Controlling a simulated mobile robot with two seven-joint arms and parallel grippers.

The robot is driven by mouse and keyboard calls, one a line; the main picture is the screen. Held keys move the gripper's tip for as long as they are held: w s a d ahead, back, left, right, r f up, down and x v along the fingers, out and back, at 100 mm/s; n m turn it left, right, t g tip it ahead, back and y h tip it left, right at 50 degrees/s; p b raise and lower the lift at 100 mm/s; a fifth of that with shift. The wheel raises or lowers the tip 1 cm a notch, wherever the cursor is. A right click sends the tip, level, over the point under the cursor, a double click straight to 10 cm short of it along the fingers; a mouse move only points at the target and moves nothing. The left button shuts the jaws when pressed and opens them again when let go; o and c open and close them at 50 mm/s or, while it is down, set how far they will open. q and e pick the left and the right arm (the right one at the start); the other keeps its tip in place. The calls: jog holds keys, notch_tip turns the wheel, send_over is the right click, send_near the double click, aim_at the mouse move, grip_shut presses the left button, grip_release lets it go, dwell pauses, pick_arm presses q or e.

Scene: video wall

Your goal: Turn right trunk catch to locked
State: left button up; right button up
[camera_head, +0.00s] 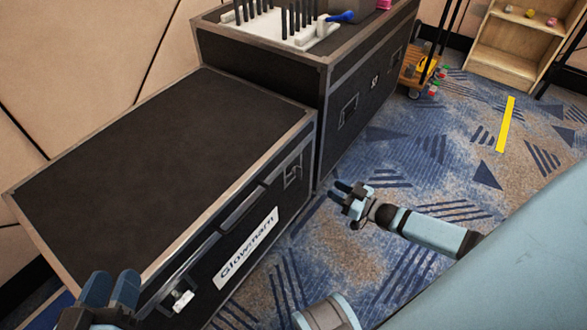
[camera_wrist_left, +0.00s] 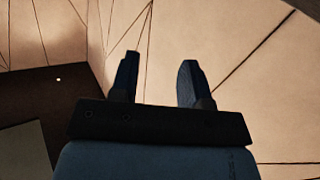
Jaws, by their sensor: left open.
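The black trunk (camera_head: 150,160), with metal edges and a "Glowbeam" label (camera_head: 246,248), fills the left of the head view, lid down. Its right catch (camera_head: 292,172) is on the front face near the far right corner; its exact setting is too small to tell. The left catch (camera_head: 181,301) is a bright metal piece nearer to me. My right gripper (camera_head: 342,188) is off the trunk's front, to the right of the right catch and apart from it. My left gripper (camera_head: 112,286) is open and empty at the trunk's near left edge; it also shows in the left wrist view (camera_wrist_left: 158,82).
A taller black case (camera_head: 345,110) adjoins the trunk's far end, with a white rack (camera_head: 300,35) on top. A wooden shelf (camera_head: 510,45) and a small wheeled cart (camera_head: 418,70) stand at the back. The patterned carpet in front is clear around the yellow strip (camera_head: 506,124).

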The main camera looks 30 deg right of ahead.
aim_at(301, 179)
pick_arm(q)
jog(key=shift+w+a+m+t+h+b, duration=0.2)
jog(key=shift+w+a+m+t+b, duration=0.15)
jog(key=shift+w+m+b, duration=0.6)
jog(key=shift+w+a+m+t+h+b, duration=0.25)
jog(key=shift+m+b, duration=0.4)
jog(key=shift+b, duration=0.75)
pick_arm(e)
jog(key=shift+x, duration=6.4)
pick_arm(q)
jog(key=shift+s, duration=0.1)
pick_arm(e)
jog(key=shift+r, duration=0.1)
pick_arm(q)
jog(key=shift+s+y, duration=0.1)
jog(key=shift+y, duration=0.15)
pick_arm(e)
jog(key=c, duration=0.6)
